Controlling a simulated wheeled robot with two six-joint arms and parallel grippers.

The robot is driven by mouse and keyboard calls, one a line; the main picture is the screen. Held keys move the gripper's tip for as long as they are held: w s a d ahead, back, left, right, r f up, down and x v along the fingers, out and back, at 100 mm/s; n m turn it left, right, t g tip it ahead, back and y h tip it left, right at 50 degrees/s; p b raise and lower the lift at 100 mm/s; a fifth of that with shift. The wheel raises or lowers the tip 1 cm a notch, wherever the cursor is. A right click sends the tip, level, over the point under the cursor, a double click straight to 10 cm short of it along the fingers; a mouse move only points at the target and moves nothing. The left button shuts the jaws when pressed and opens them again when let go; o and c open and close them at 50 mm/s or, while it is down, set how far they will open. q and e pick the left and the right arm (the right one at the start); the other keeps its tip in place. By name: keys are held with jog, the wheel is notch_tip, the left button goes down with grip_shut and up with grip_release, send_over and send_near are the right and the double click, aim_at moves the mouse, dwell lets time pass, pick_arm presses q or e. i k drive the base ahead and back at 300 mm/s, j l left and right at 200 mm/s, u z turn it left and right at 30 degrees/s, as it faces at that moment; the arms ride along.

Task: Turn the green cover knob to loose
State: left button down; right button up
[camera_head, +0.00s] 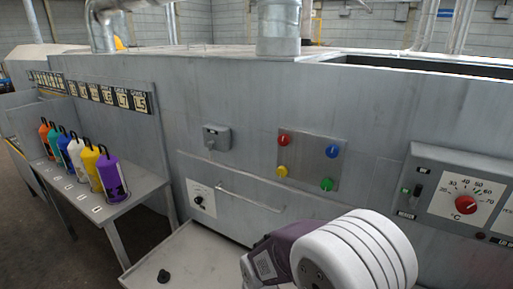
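The green knob (326,184) is at the lower right of a square metal plate (308,160) on the grey machine front. A slim mark shows on its face, but its turn angle and any lettering are too small to read. A red knob (284,140), a blue knob (332,151) and a yellow knob (282,171) share the plate. A white and purple arm part of mine stands below and right of the green knob, apart from it in the picture. No fingertips of either gripper show.
A temperature dial (466,204) sits in a panel at right. A long handle (248,199) crosses the drawer-like front below the plate. A grey ledge (205,262) holds a small black knob-like piece (163,276). Several coloured cylinders stand on a side table (140,186) at left.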

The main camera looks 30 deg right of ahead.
aim_at(326, 184)
jog(key=k+z, duration=0.1)
jog(key=z, duration=1.35)
